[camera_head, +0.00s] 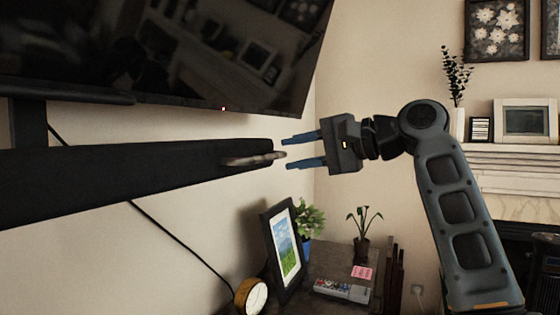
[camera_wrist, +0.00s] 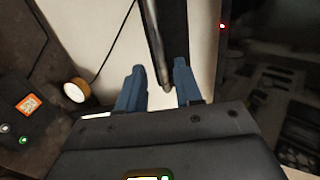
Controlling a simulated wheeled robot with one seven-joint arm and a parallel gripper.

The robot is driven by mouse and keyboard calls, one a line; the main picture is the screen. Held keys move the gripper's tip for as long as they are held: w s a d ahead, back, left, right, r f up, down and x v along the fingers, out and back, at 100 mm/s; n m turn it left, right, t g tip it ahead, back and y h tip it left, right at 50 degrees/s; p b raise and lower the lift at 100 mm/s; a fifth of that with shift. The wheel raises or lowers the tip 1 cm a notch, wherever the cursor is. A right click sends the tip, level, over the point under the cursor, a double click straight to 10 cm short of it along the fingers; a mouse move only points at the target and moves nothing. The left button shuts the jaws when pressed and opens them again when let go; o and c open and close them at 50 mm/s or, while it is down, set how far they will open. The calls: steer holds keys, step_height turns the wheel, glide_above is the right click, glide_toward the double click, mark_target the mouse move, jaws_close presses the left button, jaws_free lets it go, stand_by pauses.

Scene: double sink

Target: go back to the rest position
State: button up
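My gripper (camera_head: 289,153) is raised in the middle of the head view, with its two blue fingers pointing left. The fingers are apart, with a gap between them. In the wrist view my gripper (camera_wrist: 159,66) also shows its fingers spread. A thin, flat, greyish-brown object (camera_head: 252,159) lies at the right end of a long black wall shelf (camera_head: 120,175) and sticks out past it. Its tip is close to the gap between my fingertips. I see no finger closed on it, but I cannot tell whether it touches one.
A large dark television (camera_head: 200,55) hangs above the shelf. Below stand a picture frame (camera_head: 284,250), a round yellow clock (camera_head: 251,295), potted plants (camera_head: 362,240) and a remote-like device (camera_head: 341,290). A mantel (camera_head: 510,155) with frames is at the right. The wall behind my gripper is bare.

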steer(key=shift+v, duration=0.9)
